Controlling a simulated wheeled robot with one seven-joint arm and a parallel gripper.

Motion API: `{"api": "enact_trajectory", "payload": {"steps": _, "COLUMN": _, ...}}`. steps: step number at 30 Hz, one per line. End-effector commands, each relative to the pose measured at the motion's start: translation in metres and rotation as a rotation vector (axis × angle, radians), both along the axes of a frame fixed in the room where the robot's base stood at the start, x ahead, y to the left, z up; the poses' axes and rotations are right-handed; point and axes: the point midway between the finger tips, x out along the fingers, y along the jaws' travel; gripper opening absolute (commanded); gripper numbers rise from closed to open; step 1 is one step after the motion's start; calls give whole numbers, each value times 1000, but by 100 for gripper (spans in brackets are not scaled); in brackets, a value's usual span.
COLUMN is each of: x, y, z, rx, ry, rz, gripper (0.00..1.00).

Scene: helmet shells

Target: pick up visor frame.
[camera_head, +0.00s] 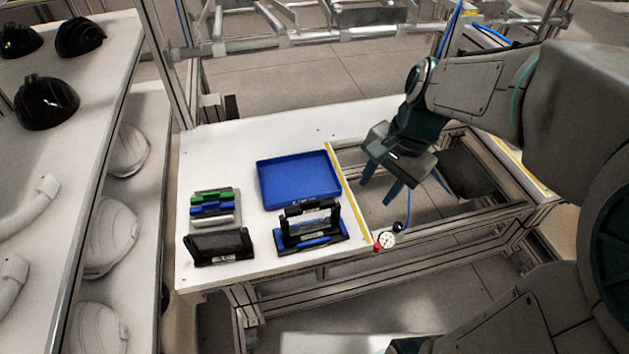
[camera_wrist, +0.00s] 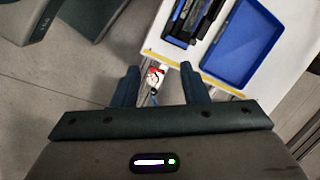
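A black frame-like piece with a clear panel (camera_head: 310,219) stands upright in a black and blue holder (camera_head: 312,239) at the table's front right. A second black frame-like piece (camera_head: 218,244) stands at the front left. I cannot tell which is the visor frame. The wrist view shows part of the black and blue holder (camera_wrist: 192,20) at the top. My gripper (camera_head: 379,198) is right of the table top, above the open metal framework, pointing down. Its two fingers show apart and empty in the wrist view (camera_wrist: 160,88).
An empty blue tray (camera_head: 298,180) lies behind the holders. Green, blue and white pieces (camera_head: 212,205) sit in a rack to its left. A dial gauge (camera_head: 386,240) with a red knob is at the table's right edge. Shelves with helmet shells (camera_head: 48,103) stand left.

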Motion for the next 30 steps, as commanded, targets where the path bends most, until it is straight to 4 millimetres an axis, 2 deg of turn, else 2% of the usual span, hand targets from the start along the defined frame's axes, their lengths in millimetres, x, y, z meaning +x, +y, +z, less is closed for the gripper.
{"api": "enact_trajectory", "payload": {"steps": 1, "x": 13, "y": 5, "z": -9, "rx": 27, "ry": 56, "rz": -84, "gripper": 40}}
{"api": "enact_trajectory", "payload": {"steps": 3, "x": 27, "y": 12, "z": -16, "rx": 59, "ry": 124, "rz": -204, "gripper": 40}}
{"api": "enact_trajectory", "payload": {"steps": 10, "x": 57, "y": 28, "z": -31, "rx": 111, "ry": 273, "rz": -450, "gripper": 40}}
{"api": "enact_trajectory", "payload": {"steps": 14, "x": 61, "y": 33, "z": -40, "rx": 118, "ry": 300, "rz": -493, "gripper": 40}}
{"api": "enact_trajectory", "payload": {"steps": 24, "x": 54, "y": 56, "z": -98, "rx": 117, "ry": 302, "rz": -495, "gripper": 40}}
{"api": "enact_trajectory", "payload": {"steps": 30, "x": 52, "y": 62, "z": -113, "rx": 118, "ry": 300, "rz": -494, "gripper": 40}}
